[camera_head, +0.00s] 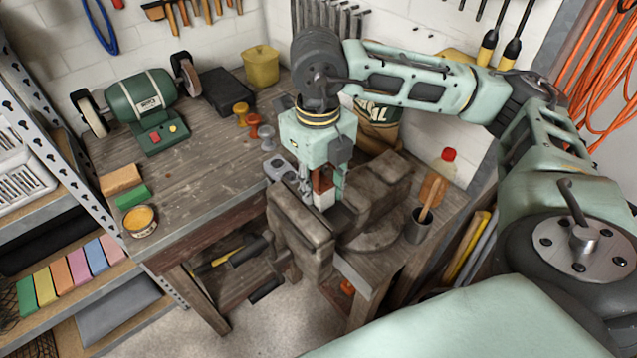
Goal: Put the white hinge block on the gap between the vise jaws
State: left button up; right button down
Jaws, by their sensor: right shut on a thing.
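The grey-brown vise (302,222) stands at the front edge of the workbench, with its jaws apart and a gap between them. My right gripper (322,186) points down over this gap. It is shut on the white hinge block (324,200), whose pale lower end shows between the fingers, at the jaws' top. A reddish-brown patch shows just above the white part. The fingers hide much of the block, and I cannot tell whether it touches the jaws. My left gripper is not in view.
A green bench grinder (141,105) and a yellow pot (261,67) stand at the back of the workbench (190,185). A dark cup with a brush (417,226) stands right of the vise. An open tin (140,220) is at the left. The bench middle is mostly clear.

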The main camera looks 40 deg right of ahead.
jog(key=shift+s+a+f, duration=0.1)
jog(key=shift+s+f, duration=0.2)
jog(key=shift+f, duration=0.2)
jog(key=c, duration=1.3)
grip_release()
jog(key=shift+f+b, duration=0.1)
jog(key=shift+b, duration=0.2)
jog(key=shift+c, duration=0.2)
jog(key=shift+w+f, duration=0.1)
jog(key=shift+w, duration=0.05)
